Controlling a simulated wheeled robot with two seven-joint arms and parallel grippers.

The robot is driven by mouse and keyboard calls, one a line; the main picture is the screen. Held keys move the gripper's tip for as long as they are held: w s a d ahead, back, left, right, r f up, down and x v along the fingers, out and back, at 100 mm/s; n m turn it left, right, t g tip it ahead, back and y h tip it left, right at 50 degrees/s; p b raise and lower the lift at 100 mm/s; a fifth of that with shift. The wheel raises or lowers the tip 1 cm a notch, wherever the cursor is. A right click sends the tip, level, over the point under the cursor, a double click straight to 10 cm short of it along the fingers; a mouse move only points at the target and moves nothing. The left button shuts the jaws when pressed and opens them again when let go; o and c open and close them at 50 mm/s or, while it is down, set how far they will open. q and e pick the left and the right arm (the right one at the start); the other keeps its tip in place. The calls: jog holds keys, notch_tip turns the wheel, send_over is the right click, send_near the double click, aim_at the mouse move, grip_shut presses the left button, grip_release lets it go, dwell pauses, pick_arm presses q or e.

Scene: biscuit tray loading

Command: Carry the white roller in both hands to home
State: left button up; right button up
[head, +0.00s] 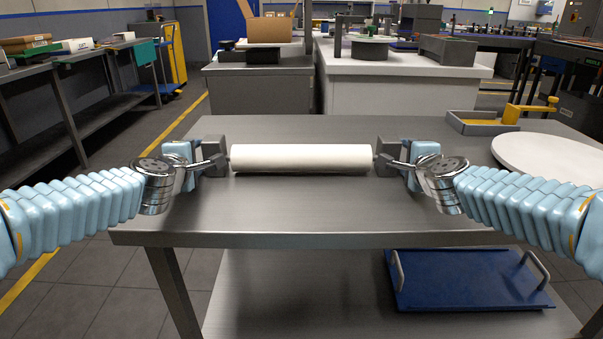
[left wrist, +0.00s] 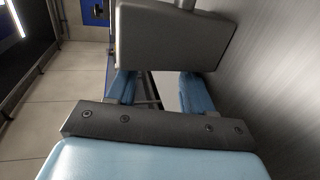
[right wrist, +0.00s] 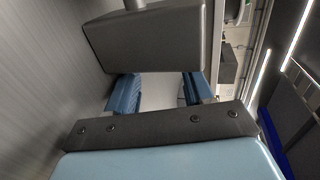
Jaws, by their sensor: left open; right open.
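The white roller (head: 301,158) lies level, left to right, above the steel table (head: 330,216). A dark grey block stands at each of its ends, one at the left (head: 214,157) and one at the right (head: 388,157). My left gripper (head: 198,166) is at the left end and my right gripper (head: 406,166) at the right end, both close to the blocks. In the left wrist view the blue fingers (left wrist: 158,90) stand apart, with a grey block beyond. The right wrist view shows the same for the other fingers (right wrist: 161,90). Whether the fingers touch anything is hidden.
A blue tray (head: 468,280) with two handles rests on the lower shelf. The table in front of the roller is clear.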

pick_arm(q)
jog(key=v, duration=1.1)
jog(key=shift+s+r, duration=0.1)
jog(key=shift+s, duration=0.15)
pick_arm(e)
jog(key=shift+s, duration=0.1)
pick_arm(q)
jog(key=shift+s, duration=0.15)
pick_arm(e)
jog(key=shift+s+r, duration=0.15)
jog(key=shift+s, duration=0.1)
jog(key=v, duration=1.1)
jog(key=shift+s, duration=0.2)
